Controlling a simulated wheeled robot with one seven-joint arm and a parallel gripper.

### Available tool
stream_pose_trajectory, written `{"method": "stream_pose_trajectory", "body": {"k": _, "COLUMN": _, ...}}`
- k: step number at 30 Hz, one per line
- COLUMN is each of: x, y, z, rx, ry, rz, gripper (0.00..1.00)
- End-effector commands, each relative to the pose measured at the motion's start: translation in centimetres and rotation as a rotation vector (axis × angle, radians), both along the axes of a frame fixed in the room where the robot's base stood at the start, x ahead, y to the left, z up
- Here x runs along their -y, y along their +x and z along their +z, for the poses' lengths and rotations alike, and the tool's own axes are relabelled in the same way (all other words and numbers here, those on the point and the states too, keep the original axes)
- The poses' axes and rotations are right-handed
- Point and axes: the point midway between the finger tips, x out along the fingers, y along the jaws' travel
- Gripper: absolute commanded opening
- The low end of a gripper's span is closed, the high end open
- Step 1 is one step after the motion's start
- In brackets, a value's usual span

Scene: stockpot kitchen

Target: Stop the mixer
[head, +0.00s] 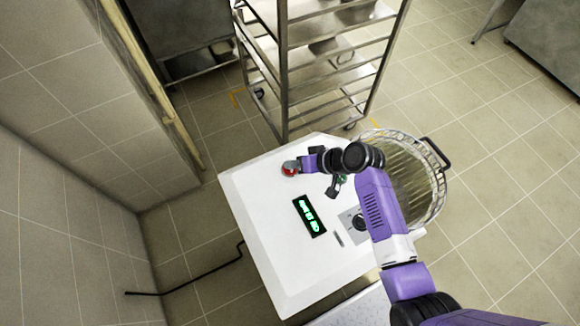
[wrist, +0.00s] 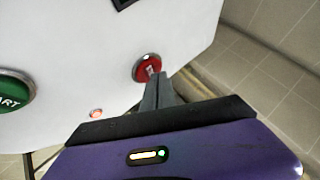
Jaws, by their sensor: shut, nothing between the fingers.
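The mixer's white housing (head: 262,235) stands in the middle of the head view, with a lit green display (head: 309,216). A red button (head: 289,170) sits near its far edge; it also shows in the wrist view (wrist: 146,67). My gripper (head: 297,166) is shut and empty, with its fingertips (wrist: 158,77) right at the red button, overlapping its lower edge in the wrist view. I cannot tell whether they touch it. A green START button (wrist: 14,91) is at the left of the wrist view; in the head view it is mostly hidden by my arm.
A round bowl with a wire guard (head: 432,190) is right of the housing, partly behind my arm. A dark knob (head: 360,223) is on the panel. A small lit red lamp (wrist: 96,113) is between the buttons. A metal rack (head: 284,75) stands behind. Tiled floor is open at right.

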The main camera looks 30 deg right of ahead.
Motion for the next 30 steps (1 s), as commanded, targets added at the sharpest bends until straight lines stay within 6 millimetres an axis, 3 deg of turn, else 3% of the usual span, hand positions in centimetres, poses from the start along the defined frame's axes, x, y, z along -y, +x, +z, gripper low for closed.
{"method": "stream_pose_trajectory", "body": {"k": 16, "x": -0.01, "y": 0.0, "z": -0.66, "rx": 0.0, "ry": 0.0, "rz": 0.0, "gripper": 0.0}}
{"method": "stream_pose_trajectory", "body": {"k": 30, "x": -0.02, "y": -0.04, "z": 0.15, "rx": -0.001, "ry": 0.0, "rz": 0.001, "gripper": 0.0}}
